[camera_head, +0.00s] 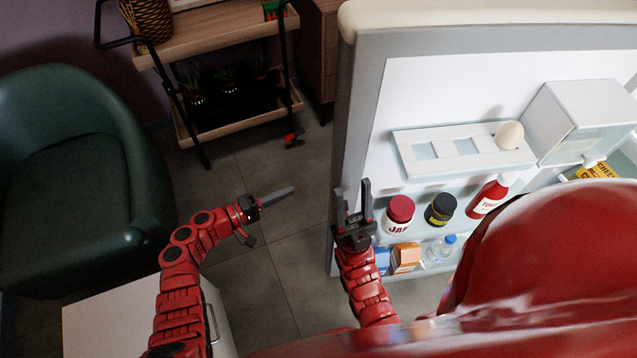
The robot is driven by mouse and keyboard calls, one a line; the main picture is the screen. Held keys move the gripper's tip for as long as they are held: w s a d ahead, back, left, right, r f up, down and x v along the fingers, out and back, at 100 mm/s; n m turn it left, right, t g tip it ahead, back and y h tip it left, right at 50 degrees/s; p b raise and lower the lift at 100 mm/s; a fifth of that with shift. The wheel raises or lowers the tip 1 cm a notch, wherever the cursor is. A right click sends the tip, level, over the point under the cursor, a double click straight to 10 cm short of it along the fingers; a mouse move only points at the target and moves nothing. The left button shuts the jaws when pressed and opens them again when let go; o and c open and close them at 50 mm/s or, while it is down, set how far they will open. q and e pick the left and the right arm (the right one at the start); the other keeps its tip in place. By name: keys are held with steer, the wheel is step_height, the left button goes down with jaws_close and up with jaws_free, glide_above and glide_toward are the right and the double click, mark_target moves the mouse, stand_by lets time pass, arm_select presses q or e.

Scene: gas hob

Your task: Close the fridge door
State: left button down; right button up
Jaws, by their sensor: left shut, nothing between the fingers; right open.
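The fridge door (375,72) stands open on the right side of the head view, its inner side with shelves facing me. My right gripper (354,199) is open and upright at the left edge of the door's inner side, in front of the lower shelf. I cannot tell whether its fingers touch the door. My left gripper (277,196) is shut and empty, pointing right, to the left of the door over the floor. The fridge body is largely hidden behind my own red body at lower right.
Door shelves hold an egg (509,135), a jam jar (400,212), a dark jar (440,209), a ketchup bottle (490,195) and a small water bottle (441,247). A green armchair (75,170), a wooden cart (205,35) and a white cabinet (110,315) are left. Grey floor between is clear.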

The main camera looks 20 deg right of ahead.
arm_select(q)
steer(key=s+d+r+m+g+h+p, duration=0.1)
steer(key=s+d+r, duration=0.1)
steer(key=d, duration=0.7)
steer(key=shift+s+d+r, duration=0.3)
steer(key=shift+s+d, duration=0.1)
steer(key=shift+s, duration=0.2)
